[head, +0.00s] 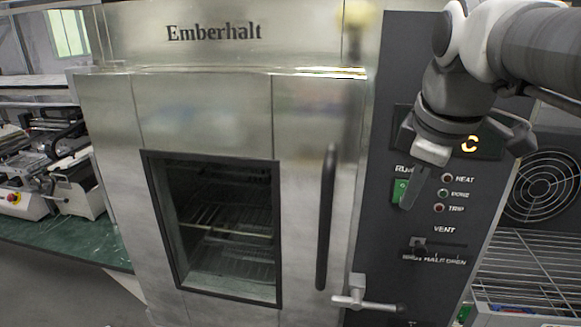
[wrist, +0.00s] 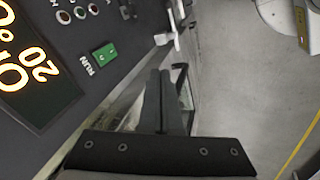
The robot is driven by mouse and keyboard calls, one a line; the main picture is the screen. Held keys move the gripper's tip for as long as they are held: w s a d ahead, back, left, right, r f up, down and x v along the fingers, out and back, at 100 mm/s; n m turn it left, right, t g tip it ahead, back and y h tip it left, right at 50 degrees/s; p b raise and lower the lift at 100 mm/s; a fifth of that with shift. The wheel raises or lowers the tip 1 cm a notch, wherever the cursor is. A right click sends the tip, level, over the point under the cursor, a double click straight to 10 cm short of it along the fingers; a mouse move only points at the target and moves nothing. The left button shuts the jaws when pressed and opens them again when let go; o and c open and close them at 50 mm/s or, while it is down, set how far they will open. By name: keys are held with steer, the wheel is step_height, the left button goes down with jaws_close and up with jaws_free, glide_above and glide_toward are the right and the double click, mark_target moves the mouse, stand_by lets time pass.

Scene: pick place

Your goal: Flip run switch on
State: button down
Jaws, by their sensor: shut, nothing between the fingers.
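The green RUN switch (head: 399,188) is on the dark control panel (head: 385,120) of the Emberhalt oven, left of the indicator lamps. In the head view my gripper partly covers it. The wrist view shows the whole green switch (wrist: 104,54) beside its RUN label; its on or off position is not clear. My gripper (head: 408,203) is in front of the panel, pointing down, its fingers together and empty. In the wrist view the closed fingers (wrist: 161,72) lie to the right of and below the switch. I cannot tell whether they touch the panel.
HEAT, DONE and TRIP lamps (head: 443,193) sit right of the switch. A VENT slider (head: 418,242) is below. An orange-lit display (wrist: 38,70) is on the panel. A long door handle (head: 326,215) and a metal latch lever (head: 362,300) are to the left. A wire rack (head: 525,262) stands right.

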mark_target(402, 192)
steer(key=w+d+r+n+b, duration=0.1)
steer(key=w+d+r+n, duration=0.1)
steer(key=w+d+n, duration=0.1)
steer(key=shift+w+d+n+g, duration=0.25)
steer(key=shift+w+n+g, duration=0.15)
steer(key=shift+w+n, duration=0.3)
steer(key=w+d+f, duration=0.2)
steer(key=w+f, duration=0.5)
steer(key=f, duration=0.2)
steer(key=shift+f, duration=0.4)
